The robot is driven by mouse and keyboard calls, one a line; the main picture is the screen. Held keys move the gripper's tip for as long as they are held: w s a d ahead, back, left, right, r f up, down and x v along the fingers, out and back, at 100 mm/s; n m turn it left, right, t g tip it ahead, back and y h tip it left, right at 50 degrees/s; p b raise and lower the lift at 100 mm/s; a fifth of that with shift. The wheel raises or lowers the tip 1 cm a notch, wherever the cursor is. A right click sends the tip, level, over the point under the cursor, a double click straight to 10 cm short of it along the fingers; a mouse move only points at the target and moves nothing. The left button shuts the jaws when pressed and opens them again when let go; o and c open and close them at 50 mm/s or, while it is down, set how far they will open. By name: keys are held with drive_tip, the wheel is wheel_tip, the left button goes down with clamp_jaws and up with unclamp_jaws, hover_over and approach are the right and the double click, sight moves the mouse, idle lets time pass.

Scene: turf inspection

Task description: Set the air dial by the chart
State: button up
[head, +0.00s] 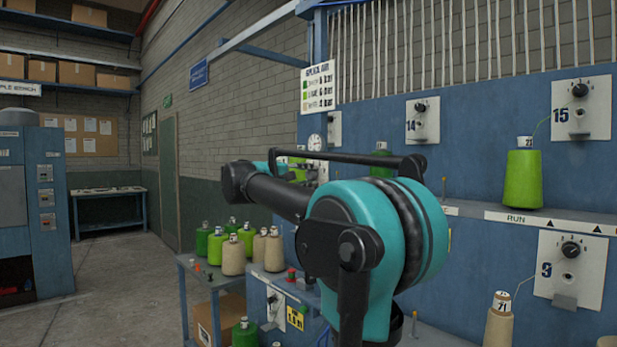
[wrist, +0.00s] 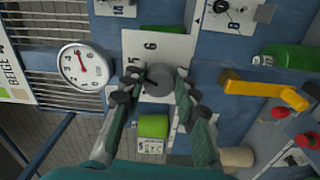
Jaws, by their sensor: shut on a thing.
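A dark round dial knob (wrist: 160,77) sits on a pale plate (wrist: 158,46) marked 5 and 6 in the wrist view. My gripper (wrist: 161,86) is shut on this knob, one finger on each side. A white round gauge (wrist: 80,66) with a red needle is left of it; its exact reading is too small to tell. The gauge also shows in the head view (head: 315,142). The chart (head: 318,88) hangs above it, with green, lime and beige rows; its figures are hard to read. Part of the chart (wrist: 14,75) shows "BEIGE" in the wrist view. My arm hides the knob in the head view.
A yellow handle (wrist: 265,91) and red buttons (wrist: 281,112) are right of the knob in the wrist view. A lime cone (head: 524,179) stands on the machine at right. A side table (head: 195,275) carries several green and beige cones. Open floor lies at left.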

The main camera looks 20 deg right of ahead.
idle(0.4)
drive_tip(key=o, duration=1.2)
drive_tip(key=shift+c, duration=0.2)
drive_tip(key=v, duration=1.2)
